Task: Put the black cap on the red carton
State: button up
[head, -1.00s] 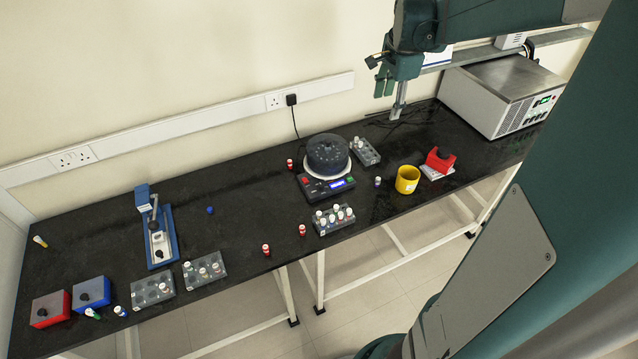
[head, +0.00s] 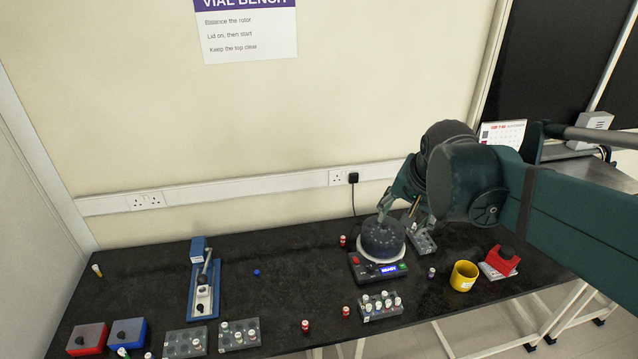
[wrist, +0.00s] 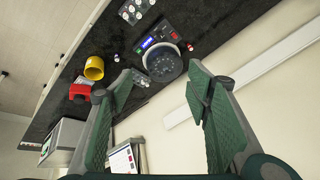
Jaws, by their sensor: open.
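No loose black cap is clear to me. A dark round domed lid (head: 382,237) sits on the centrifuge in the head view, and in the wrist view (wrist: 163,62). A red block (head: 503,265) with a black round piece (head: 506,252) on top stands at the right; it also shows in the wrist view (wrist: 80,91). A red box (head: 88,342) with a grey top and black knob is at the far left. I cannot tell which is the carton. My gripper (head: 406,212) is open and empty over the domed lid, which lies between its fingers in the wrist view (wrist: 160,80).
A yellow cup (head: 463,277) stands left of the red block. Vial racks (head: 380,307) (head: 240,334) and loose red vials (head: 306,327) lie along the front. A blue box (head: 128,333) and blue press (head: 204,290) are at the left. The bench between press and centrifuge is mostly clear.

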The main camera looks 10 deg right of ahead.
jog(key=s+a+f+n+t+y, duration=0.1)
jog(key=s+a+f+n+t, duration=0.1)
jog(key=s+a+n, duration=0.7)
jog(key=shift+s+a+f, duration=0.85)
jog(key=shift+a, duration=0.4)
